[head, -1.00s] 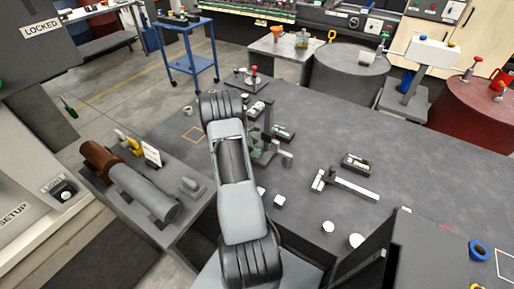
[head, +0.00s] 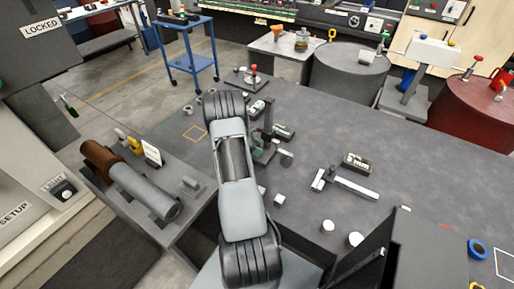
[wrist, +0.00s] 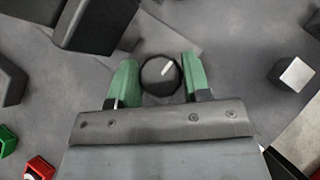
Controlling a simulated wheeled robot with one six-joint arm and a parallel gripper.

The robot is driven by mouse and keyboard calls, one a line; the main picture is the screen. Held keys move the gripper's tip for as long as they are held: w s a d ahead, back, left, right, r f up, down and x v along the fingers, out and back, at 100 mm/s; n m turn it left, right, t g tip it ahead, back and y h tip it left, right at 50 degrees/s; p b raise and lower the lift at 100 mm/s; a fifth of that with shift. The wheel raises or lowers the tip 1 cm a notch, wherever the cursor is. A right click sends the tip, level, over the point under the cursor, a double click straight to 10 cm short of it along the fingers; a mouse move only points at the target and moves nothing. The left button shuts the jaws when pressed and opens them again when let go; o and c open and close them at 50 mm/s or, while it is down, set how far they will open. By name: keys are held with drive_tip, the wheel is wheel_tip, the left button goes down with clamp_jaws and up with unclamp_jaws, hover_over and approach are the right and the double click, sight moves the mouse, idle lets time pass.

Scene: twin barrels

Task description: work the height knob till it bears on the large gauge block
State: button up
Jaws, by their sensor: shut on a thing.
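The height knob (wrist: 158,79) is round and black, with a white mark pointing up and to the right in the wrist view. My gripper (wrist: 160,80) has its green fingertips on either side of the knob and is shut on it. A dark upright stand (head: 268,118) shows just right of my arm on the bench. A block with a bright silver top (wrist: 297,74) lies right of the gripper in the wrist view. I cannot tell whether it is the large gauge block, nor see any contact with it.
A T-shaped metal tool (head: 345,185) and a dark box (head: 357,161) lie on the grey bench (head: 420,180) to the right. Small pale cylinders (head: 328,226) stand near the front edge. A red-and-green item pair sits lower left in the wrist view (wrist: 40,168).

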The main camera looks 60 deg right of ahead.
drive_tip(key=shift+c, duration=0.5)
drive_tip(key=shift+f+n+t+h+b, duration=0.15)
drive_tip(key=shift+n+t+h+b, duration=0.15)
drive_tip(key=shift+n+b, duration=0.4)
drive_tip(key=shift+n+t+b, duration=0.3)
drive_tip(key=o, duration=0.9)
drive_tip(key=shift+r, duration=0.2)
drive_tip(key=b+v, duration=0.1)
drive_tip(key=v, duration=1.2)
drive_tip(key=shift+w+a+r, duration=0.15)
drive_tip(key=shift+a, duration=0.25)
